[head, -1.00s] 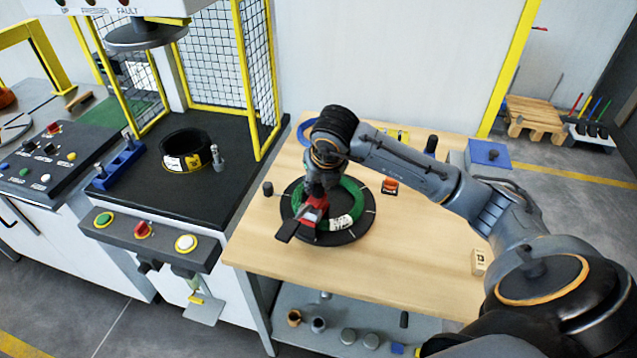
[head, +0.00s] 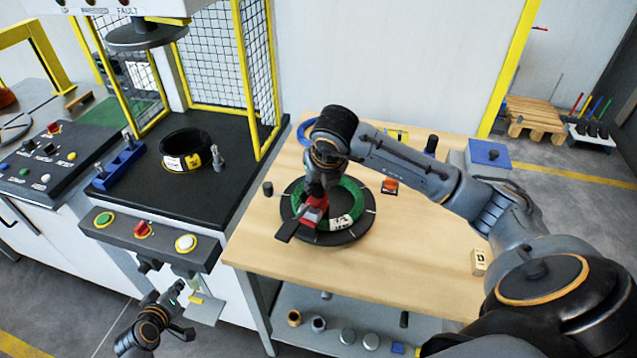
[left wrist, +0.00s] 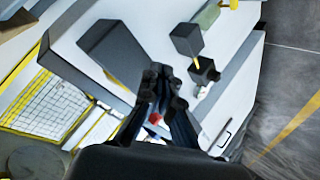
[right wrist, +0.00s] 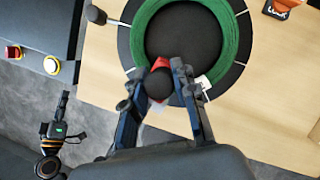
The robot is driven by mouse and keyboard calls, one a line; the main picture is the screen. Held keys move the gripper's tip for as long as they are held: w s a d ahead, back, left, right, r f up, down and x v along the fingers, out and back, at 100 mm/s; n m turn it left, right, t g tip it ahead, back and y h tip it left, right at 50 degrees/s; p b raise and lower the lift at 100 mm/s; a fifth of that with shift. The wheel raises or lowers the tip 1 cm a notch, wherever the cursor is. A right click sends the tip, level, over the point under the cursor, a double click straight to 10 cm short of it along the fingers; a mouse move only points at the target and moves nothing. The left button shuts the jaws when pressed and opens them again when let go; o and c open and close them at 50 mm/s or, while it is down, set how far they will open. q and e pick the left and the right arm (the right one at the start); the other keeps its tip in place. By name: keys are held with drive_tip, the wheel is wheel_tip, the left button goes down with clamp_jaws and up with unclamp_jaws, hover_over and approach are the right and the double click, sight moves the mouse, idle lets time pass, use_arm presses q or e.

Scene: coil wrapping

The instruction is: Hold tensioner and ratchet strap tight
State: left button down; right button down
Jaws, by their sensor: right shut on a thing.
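My right gripper (head: 317,190) points down over the black round turntable (head: 352,237) on the wooden table. It is shut on a red tensioner with a black handle (head: 311,216). The red tensioner (right wrist: 160,66) also shows between the fingers in the right wrist view. The tensioner sits at the near-left rim of the green coil (head: 350,205), which lies flat and has a white label. The strap is not clear to see. My left gripper (head: 182,308) hangs low in front of the press console. Its finger gap is unclear.
The press console (head: 150,240) with buttons stands left of the table (head: 400,255). A black coil (head: 185,145) lies on the press bed. A small dark post (head: 267,188) and a red-orange item (head: 390,185) stand near the turntable. The table's front right is mostly clear.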

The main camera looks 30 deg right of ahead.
use_arm(q)
drive_tip(key=w+d+r, duration=0.1)
drive_tip(key=d+r, duration=0.1)
drive_tip(key=r, duration=0.1)
drive_tip(key=w+d+r+m+h, duration=0.1)
drive_tip(key=w+d+r, duration=0.1)
drive_tip(key=r, duration=0.2)
drive_tip(key=w+d+r+h, duration=0.1)
drive_tip(key=d+r, duration=0.1)
drive_tip(key=r, duration=0.2)
drive_tip(key=shift+w+d, duration=0.25)
drive_tip(key=shift+d, duration=0.15)
drive_tip(key=d+r+m+g+h, duration=0.2)
drive_tip(key=d+r+m, duration=0.2)
drive_tip(key=d+r, duration=0.5)
wheel_tip(320, 180, up, 15)
drive_tip(key=m+g+y, duration=0.5)
drive_tip(key=m+g, duration=0.2)
drive_tip(key=m, duration=0.5)
hover_over(290, 229)
drive_tip(key=a, duration=0.1)
drive_tip(key=shift+a+f, duration=0.15)
drive_tip(key=shift+f, duration=3.5)
drive_tip(key=shift+s, duration=0.1)
